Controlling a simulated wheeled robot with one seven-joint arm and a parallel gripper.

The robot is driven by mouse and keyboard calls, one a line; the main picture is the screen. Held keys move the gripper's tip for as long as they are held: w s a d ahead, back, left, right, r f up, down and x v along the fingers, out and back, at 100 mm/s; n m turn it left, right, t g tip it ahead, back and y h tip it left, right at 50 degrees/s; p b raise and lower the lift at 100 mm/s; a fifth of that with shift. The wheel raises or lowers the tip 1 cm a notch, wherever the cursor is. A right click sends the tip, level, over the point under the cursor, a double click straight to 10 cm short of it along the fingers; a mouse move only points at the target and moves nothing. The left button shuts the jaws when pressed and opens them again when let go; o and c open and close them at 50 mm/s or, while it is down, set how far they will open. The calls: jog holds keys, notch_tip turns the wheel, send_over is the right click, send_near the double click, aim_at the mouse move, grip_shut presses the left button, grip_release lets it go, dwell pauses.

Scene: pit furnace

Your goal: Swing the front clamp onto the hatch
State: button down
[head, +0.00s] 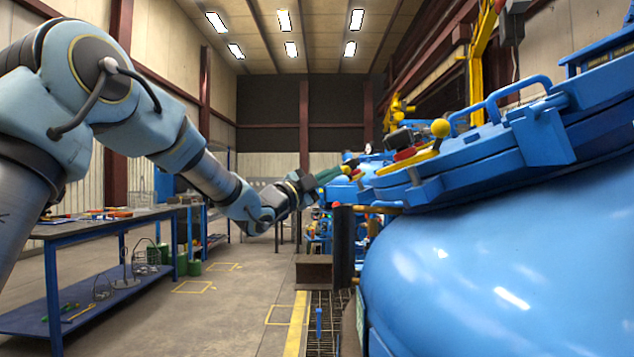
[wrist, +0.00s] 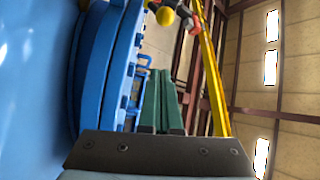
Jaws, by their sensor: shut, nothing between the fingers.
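The blue furnace vessel (head: 500,270) fills the right of the head view, with the blue hatch (head: 480,160) on top. A clamp with a red and yellow lever (head: 410,160) and a yellow ball knob (head: 440,128) sits at the hatch's left edge; I cannot tell whether it bears on the hatch. In the wrist view a yellow knob (wrist: 165,16) shows at the top, beyond my fingers. My gripper (head: 335,172) has green fingers, shut and empty, left of the clamp and apart from that knob. The fingers also show in the wrist view (wrist: 160,75); any contact at their tips is unclear.
A workbench (head: 100,225) with tools stands at the left. A yellow post (head: 478,70) rises behind the hatch. The floor between bench and furnace is mostly clear.

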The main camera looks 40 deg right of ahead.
aim_at(346, 168)
jog(key=shift+a+r, duration=0.1)
jog(key=p+x, duration=0.4)
jog(key=x, duration=0.7)
jog(key=shift+w+a+f+p, duration=0.2)
jog(key=shift+w+a+f, duration=0.3)
jog(key=shift+w, duration=0.3)
jog(key=shift+w+a+f+p, duration=0.15)
jog(key=shift+w+a+f, duration=0.15)
jog(key=shift+w+f, duration=0.45)
jog(key=shift+w+r, duration=0.1)
